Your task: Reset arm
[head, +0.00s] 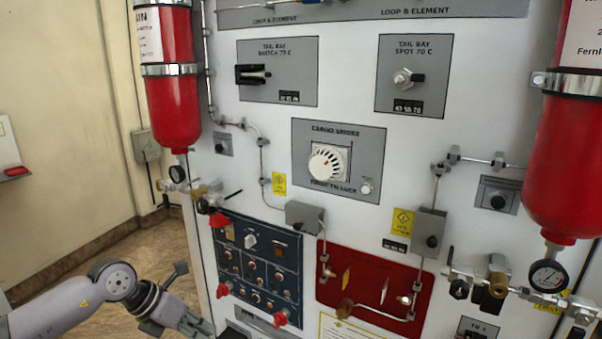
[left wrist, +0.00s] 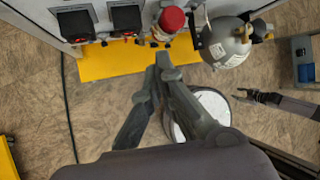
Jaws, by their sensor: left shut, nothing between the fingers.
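My left arm comes in at the lower left of the head view, low in front of the panel's left side. Its gripper (head: 190,324) is partly cut off by the bottom edge. In the left wrist view the two dark fingers of my left gripper (left wrist: 164,62) meet at their tips, shut with nothing between them, above the floor. What looks like my right arm enters that view from the right, ending in a small dark gripper (left wrist: 248,96). It is too small to tell whether that one is open or shut.
A white panel (head: 270,200) with knobs, valves and pipes fills the head view. A red cylinder (head: 175,105) hangs at left, another (head: 570,150) at right. In the left wrist view a yellow strip (left wrist: 105,65) lies along the panel's foot. A grey tank (left wrist: 222,45) stands nearby. Tan floor is open.

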